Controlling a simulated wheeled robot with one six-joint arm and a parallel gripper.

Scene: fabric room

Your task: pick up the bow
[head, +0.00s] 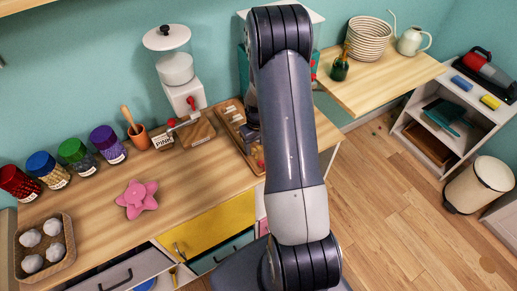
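A pink, soft-looking piece with several lobes (138,199), which looks like the bow, lies flat on the wooden worktop (95,225), left of the middle of the head view. Bare wood surrounds it and nothing touches it. My arm rises through the middle of the view and bends over at the top. A small dark part of its far end shows just left of the upper link, over a wooden tray (229,117). My gripper's fingers are hidden behind the arm, well to the right of the pink piece.
A wooden tray with pale balls (67,238) sits at the worktop's left end. Several coloured-lid jars (72,152) line the back. A white dispenser (177,75) and a small pot (139,138) stand behind the pink piece. A shelf unit (480,115) and bin (478,184) stand right.

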